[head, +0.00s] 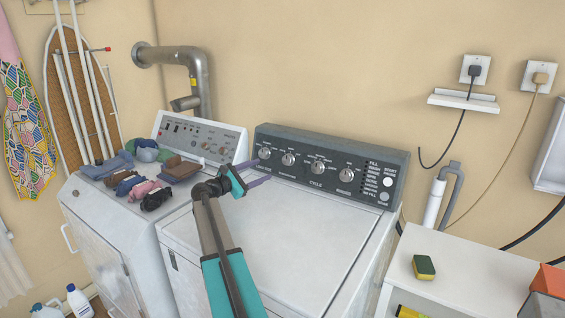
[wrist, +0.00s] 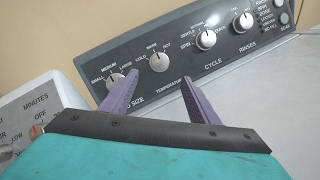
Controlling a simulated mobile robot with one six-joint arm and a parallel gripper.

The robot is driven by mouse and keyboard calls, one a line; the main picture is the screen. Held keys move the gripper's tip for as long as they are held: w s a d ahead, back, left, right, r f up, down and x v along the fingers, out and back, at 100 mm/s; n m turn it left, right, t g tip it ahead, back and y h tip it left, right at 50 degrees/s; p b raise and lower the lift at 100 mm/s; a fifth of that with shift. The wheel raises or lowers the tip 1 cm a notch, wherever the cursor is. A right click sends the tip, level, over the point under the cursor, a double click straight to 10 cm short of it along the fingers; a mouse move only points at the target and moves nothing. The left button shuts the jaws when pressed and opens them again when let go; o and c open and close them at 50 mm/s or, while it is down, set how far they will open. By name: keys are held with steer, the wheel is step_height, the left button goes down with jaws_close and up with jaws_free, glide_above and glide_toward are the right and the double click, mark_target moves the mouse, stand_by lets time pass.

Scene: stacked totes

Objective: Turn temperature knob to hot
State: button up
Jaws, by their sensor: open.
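The temperature knob (wrist: 159,62) is a round silver dial on the dark washer panel, second from the left, with COLD, WARM and HOT printed around it. In the head view the same knob (head: 288,159) is unobstructed. Its pointer is too small to read surely. My gripper (wrist: 160,76) is open, its two purple fingers apart and pointing at the panel. In the wrist view the knob shows between the fingertips, beyond them. In the head view my gripper (head: 263,170) is low in front of the panel's left end, apart from the temperature knob.
The load size knob (wrist: 115,78) is close beside the left finger in the wrist view. The cycle knob (head: 318,168) and rinses knob (head: 346,175) are to the right. Folded clothes (head: 160,175) lie on the neighbouring machine. The washer lid (head: 290,225) is clear.

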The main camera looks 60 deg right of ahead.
mark_target(286, 160)
steer(key=p+x, duration=0.2)
steer(key=x, duration=1.1)
steer(key=shift+d+p, duration=0.25)
steer(key=shift+p, duration=0.05)
steer(key=shift+c, duration=0.2)
steer(key=c, duration=1)
